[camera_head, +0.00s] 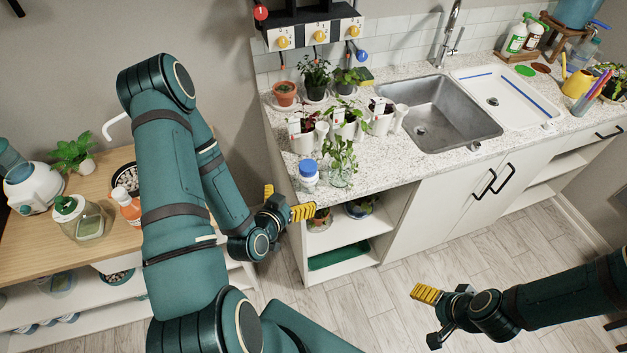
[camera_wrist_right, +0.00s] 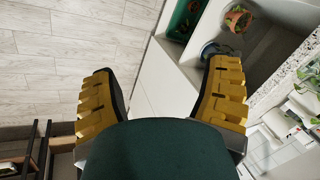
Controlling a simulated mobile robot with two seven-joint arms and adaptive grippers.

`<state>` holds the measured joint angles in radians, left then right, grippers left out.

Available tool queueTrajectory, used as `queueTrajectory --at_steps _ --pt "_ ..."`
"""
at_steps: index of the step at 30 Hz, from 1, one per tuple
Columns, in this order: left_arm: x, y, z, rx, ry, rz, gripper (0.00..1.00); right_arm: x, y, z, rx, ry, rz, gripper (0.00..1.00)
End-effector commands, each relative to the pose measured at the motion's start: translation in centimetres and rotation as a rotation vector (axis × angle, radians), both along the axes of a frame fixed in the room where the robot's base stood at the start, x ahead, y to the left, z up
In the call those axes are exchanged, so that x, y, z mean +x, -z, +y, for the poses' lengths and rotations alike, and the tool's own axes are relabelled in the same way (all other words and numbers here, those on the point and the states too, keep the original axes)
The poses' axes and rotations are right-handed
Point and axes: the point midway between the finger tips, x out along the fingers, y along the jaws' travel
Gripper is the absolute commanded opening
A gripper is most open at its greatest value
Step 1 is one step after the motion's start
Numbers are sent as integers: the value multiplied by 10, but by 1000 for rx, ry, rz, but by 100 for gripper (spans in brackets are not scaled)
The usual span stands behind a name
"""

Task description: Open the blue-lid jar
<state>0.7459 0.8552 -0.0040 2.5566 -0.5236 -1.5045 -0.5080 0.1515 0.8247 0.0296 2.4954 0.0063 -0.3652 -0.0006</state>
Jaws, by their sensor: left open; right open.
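My left gripper (camera_head: 287,203) has yellow fingers and is open, just left of and below the jar at the counter's edge. It looks empty, and I cannot tell whether a finger touches the counter edge. My right gripper (camera_head: 428,315) is open and empty, low over the floor in front of the cabinets. Its two yellow fingers show wide apart in the right wrist view (camera_wrist_right: 163,95). The jar does not clearly show there.
A glass with a leafy cutting (camera_head: 341,168) stands right beside the jar. Several potted plants in white mugs (camera_head: 347,128) stand behind. The sink (camera_head: 432,112) is further right. A wooden table (camera_head: 35,238) with bottles and jars is at left. Open floor (camera_head: 440,272) lies before the cabinets.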

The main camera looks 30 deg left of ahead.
Motion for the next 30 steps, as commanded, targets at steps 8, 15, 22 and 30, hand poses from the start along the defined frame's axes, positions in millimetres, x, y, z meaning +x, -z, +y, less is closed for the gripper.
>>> queueTrajectory --at_steps 8,15,22,30 --pt "23 12 2 1 2 -5 96 1 41 2 -6 2 1 76" --pt "41 19 3 -2 2 -3 96 1 71 3 -11 2 2 76" --pt "51 22 5 0 2 -4 96 -7 96 4 -7 -13 22 76" --pt "61 26 5 -2 2 -3 96 -16 125 6 -2 -29 41 76"
